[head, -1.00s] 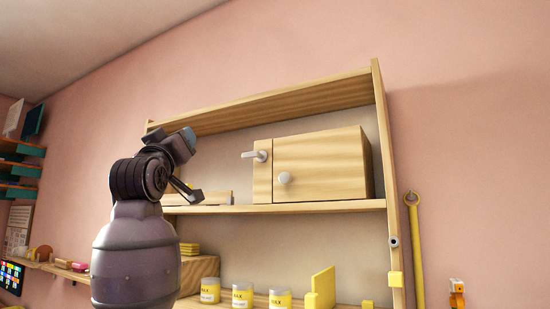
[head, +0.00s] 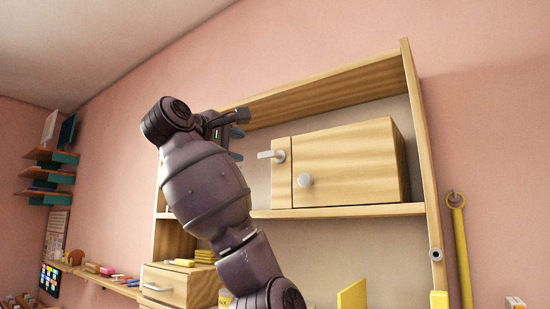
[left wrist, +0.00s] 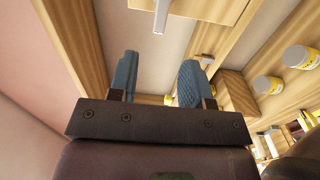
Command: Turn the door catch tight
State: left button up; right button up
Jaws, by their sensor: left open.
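The door catch (head: 271,155) is a pale grey lever on the left front of a wooden box cabinet (head: 350,165). It lies roughly level, pointing left. A round pale knob (head: 305,180) sits on the cabinet door, which looks closed. My left gripper (head: 238,135) is to the left of the catch, apart from it, and partly hidden by its own wrist. In the left wrist view its two blue fingers (left wrist: 160,68) are spread with nothing between them. A pale bar (left wrist: 161,15), apparently the catch, shows beyond the fingertips. My right gripper is not in view.
The cabinet stands on a wooden shelf (head: 340,211) inside a tall frame (head: 425,150). A yellow pole (head: 462,250) hangs on the wall at right. Yellow-labelled jars (left wrist: 298,57) stand lower down. Open space lies left of the cabinet.

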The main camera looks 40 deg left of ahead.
aim_at(261, 156)
pick_arm(q)
jog(key=w+p, duration=0.1)
jog(key=w, duration=0.2)
jog(key=w+p, duration=0.1)
jog(key=w, duration=0.2)
jog(key=w+a+p, duration=0.1)
jog(key=w, duration=0.2)
jog(key=shift+w+a, duration=0.1)
jog(key=shift+w, duration=0.55)
jog(key=shift+w+a, duration=0.1)
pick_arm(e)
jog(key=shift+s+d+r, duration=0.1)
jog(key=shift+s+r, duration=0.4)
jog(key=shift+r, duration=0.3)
pick_arm(q)
grip_shut()
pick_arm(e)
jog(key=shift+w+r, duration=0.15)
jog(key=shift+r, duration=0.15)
